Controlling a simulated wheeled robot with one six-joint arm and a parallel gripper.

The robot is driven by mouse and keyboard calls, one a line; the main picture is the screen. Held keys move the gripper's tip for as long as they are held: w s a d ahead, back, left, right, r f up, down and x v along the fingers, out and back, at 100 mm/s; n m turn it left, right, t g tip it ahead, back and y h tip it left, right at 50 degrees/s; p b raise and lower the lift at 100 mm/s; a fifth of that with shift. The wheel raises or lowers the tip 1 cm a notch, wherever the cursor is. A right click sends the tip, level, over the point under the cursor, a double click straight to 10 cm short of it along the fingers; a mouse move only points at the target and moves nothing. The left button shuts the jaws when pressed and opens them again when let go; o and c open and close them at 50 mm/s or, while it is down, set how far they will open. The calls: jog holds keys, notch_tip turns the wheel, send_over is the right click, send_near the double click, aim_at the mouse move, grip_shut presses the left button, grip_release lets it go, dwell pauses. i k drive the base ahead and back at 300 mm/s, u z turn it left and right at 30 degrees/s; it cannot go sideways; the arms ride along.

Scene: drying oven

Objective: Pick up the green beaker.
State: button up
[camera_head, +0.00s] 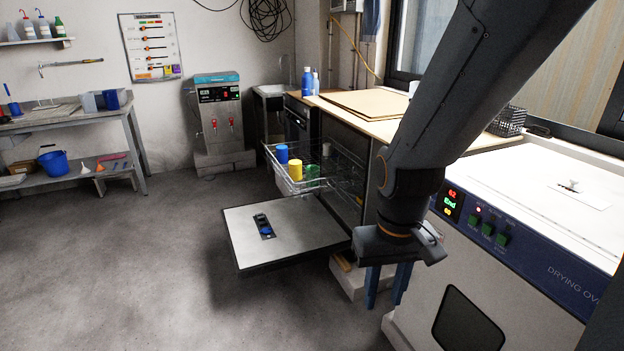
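The green beaker (312,173) stands in a pulled-out wire rack (345,181). It is partly hidden behind the rack's wires, to the right of the yellow beaker (295,170). The blue beaker (281,154) stands in the same rack, farther back and left. My gripper (387,287) points down, with its two blue fingers apart and nothing visible between them. It appears below and to the right of the green beaker in the picture, clear of the rack.
A lowered door panel (310,240) with a dark latch lies under the rack. A wooden-topped counter (396,130) is behind it. The drying oven (560,240) stands close on the right. Open floor (120,270) spreads to the left.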

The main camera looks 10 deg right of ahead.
aim_at(313, 176)
jog(key=k, duration=1.65)
jog(key=u, duration=0.75)
jog(key=i, duration=6.95)
